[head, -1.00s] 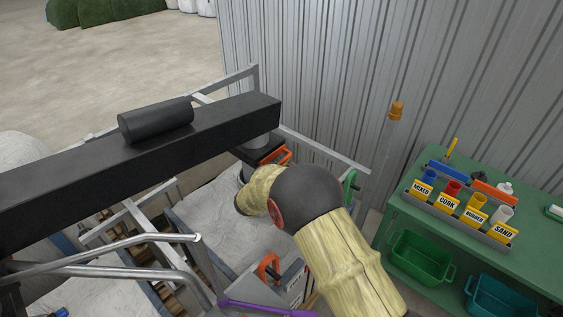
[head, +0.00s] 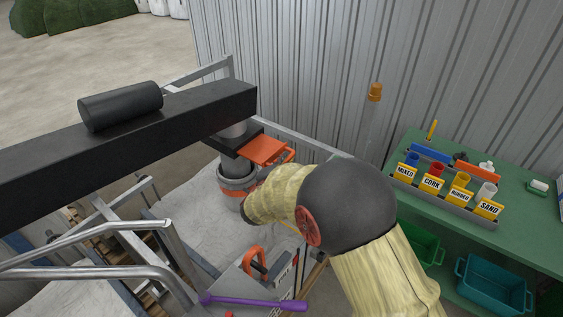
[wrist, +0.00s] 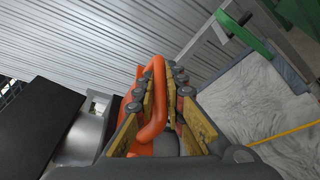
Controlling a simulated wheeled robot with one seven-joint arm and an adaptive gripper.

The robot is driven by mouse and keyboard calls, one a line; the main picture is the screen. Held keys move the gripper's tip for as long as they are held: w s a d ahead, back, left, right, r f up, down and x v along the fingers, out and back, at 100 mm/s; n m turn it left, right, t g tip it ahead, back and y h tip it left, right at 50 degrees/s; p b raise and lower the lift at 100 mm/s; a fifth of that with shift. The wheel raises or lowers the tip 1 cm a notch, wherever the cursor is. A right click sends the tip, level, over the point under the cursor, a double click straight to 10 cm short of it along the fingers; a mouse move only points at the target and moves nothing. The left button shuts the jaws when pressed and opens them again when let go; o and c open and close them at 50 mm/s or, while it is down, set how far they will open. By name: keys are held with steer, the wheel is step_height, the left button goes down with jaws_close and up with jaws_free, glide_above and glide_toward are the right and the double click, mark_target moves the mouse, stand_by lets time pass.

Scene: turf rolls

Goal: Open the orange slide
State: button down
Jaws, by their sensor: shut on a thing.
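The orange slide (head: 264,149) is a flat plate with a loop handle (wrist: 153,110). It sticks out toward the right from a black housing (head: 233,139) under the black beam, so it is at least partly drawn out. In the wrist view my gripper (wrist: 162,85) has its yellow-padded fingers on either side of the orange handle, shut on it. In the head view my padded arm hides the fingers. How far the slide's passage is open cannot be seen.
A grey spout with an orange band (head: 238,183) hangs below the housing over a white bulk bag. A purple-handled lever (head: 255,303) and another orange handle (head: 256,262) are near the front. A green bench (head: 490,240) with labelled cups stands right, by the corrugated wall.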

steer(key=c, duration=1.8)
jaws_free()
steer(key=shift+c, duration=0.2)
steer(key=v, duration=1.2)
